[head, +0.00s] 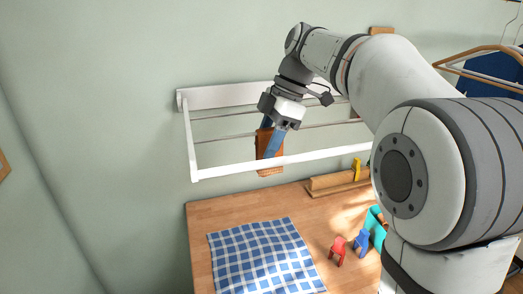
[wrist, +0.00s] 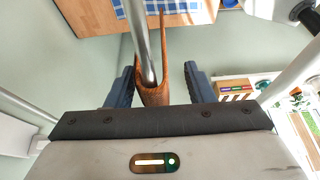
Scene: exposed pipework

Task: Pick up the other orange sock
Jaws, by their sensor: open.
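An orange sock (head: 270,171) hangs folded over a rod of the white wall drying rack (head: 231,172). In the wrist view the sock (wrist: 154,97) straddles the grey metal rod (wrist: 142,50), with part of it hanging on each side. My gripper (head: 275,140) is at the sock from above, its blue fingers pointing down. In the wrist view my gripper (wrist: 160,82) is open, with one finger on each side of the sock and rod. Gaps show between the fingers and the sock. The fingers partly hide the sock in the head view. No second orange sock is recognisable.
The rack's front bar (head: 300,159) runs close to my fingers. Below is a wooden table (head: 200,225) with a blue checked cloth (head: 262,258), a red peg (head: 338,249), a blue peg (head: 362,241) and a wooden tray (head: 335,182). Hangers (head: 480,68) are at the right.

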